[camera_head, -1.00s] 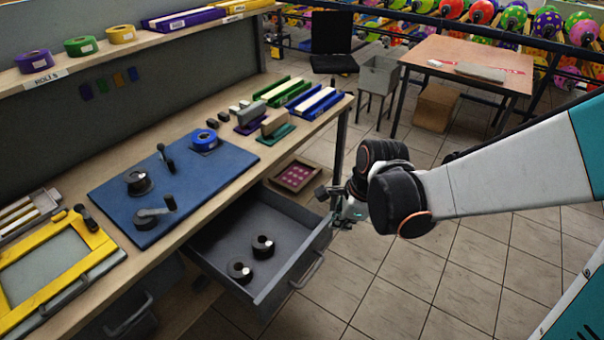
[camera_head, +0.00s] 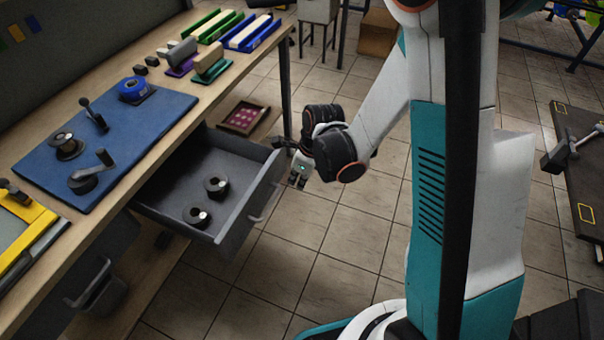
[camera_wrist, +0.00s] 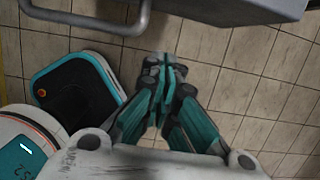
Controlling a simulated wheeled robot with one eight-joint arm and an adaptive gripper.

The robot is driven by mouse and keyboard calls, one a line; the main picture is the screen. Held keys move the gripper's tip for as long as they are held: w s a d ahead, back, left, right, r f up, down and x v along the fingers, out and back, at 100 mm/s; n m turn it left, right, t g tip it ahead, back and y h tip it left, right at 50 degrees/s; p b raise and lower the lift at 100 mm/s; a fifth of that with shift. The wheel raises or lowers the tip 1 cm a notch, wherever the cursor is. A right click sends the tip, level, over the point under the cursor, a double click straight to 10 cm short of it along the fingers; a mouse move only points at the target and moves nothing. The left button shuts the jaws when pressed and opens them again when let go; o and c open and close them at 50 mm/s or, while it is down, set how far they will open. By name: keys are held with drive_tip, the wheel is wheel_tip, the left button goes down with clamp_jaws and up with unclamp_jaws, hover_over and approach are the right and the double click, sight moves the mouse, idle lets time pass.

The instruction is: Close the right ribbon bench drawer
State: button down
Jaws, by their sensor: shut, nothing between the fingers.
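The right ribbon bench drawer (camera_head: 231,233) is pulled out from under the bench in the head view. It is grey, with a bar handle (camera_head: 266,203) on its front. Two dark rolls (camera_head: 196,216) lie inside it. My gripper (camera_head: 297,183) is shut and empty, just outside the drawer front near its far right corner, apart from the handle. In the wrist view the shut fingertips (camera_wrist: 163,62) point towards the drawer front (camera_wrist: 235,8). The handle (camera_wrist: 85,20) shows at the upper left there.
The bench top carries a blue mat (camera_head: 120,140) with rolls and crank tools. A tray of pink pieces (camera_head: 243,118) sits on a low shelf behind the drawer. A second handle (camera_head: 88,283) shows at lower left. Tiled floor (camera_head: 300,235) is clear before the drawer.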

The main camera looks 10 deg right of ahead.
drive_tip(key=w+a, duration=0.1)
drive_tip(key=w+a+f+b, duration=0.1)
drive_tip(key=a, duration=0.1)
drive_tip(key=shift+w+a, duration=0.2)
drive_tip(key=shift+w, duration=0.15)
